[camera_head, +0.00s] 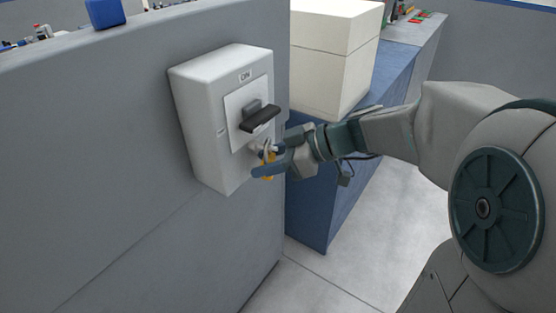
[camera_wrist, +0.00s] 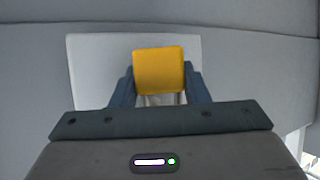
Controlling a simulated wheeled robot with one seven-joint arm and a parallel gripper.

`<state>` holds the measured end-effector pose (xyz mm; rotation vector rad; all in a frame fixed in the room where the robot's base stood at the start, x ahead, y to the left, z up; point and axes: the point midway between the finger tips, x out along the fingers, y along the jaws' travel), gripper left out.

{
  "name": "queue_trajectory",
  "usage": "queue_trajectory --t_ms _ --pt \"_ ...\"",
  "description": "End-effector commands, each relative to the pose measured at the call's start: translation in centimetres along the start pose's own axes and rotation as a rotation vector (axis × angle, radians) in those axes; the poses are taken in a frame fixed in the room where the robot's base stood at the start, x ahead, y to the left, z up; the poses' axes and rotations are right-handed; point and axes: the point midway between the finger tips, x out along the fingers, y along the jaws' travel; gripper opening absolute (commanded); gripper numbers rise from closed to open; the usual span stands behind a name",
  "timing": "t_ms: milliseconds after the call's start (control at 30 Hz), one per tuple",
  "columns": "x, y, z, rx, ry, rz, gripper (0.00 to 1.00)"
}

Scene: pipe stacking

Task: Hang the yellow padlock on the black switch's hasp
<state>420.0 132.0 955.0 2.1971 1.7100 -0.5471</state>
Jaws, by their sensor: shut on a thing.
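The white switch box (camera_head: 202,122) is fixed on the grey wall, with an "ON" label and a black switch handle (camera_head: 259,118) on its front plate. My gripper (camera_head: 264,160) is just below the handle, close to the front plate, with its blue fingers around the yellow padlock (camera_head: 268,170). In the wrist view, the padlock's yellow body (camera_wrist: 159,70) sits between the two fingers (camera_wrist: 160,88). The small pale metal parts between handle and padlock are hard to tell apart. I cannot tell whether the shackle is touching or through the hasp.
A cream box (camera_head: 330,60) stands on a blue cabinet (camera_head: 312,205) to the right, behind my arm. The grey wall (camera_head: 90,150) fills the left. The floor (camera_head: 375,205) is clear at the lower middle. A blue object (camera_head: 104,13) sits on top of the wall.

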Motion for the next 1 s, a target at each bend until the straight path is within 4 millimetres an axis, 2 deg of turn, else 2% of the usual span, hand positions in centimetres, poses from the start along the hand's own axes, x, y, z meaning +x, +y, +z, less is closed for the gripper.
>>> queue_trajectory --t_ms 100,133,200,233,333,733,867,1000 --pt "0.7 -0.2 0.1 0.0 -0.003 -0.01 0.17" --pt "0.7 -0.2 0.1 0.0 -0.003 -0.01 0.44" --pt "0.8 -0.2 0.0 0.0 -0.004 -0.01 0.61" --pt "0.8 -0.2 0.0 0.0 -0.004 -0.01 0.63" --pt "0.9 -0.2 -0.1 0.0 -0.004 -0.009 0.66" --pt "0.8 -0.2 -0.2 -0.003 -0.005 -0.004 0.65" --pt "-0.7 0.0 -0.3 -0.007 0.0 -0.004 0.67" --pt "-3.4 0.3 -0.3 -0.012 0.009 -0.007 0.67"
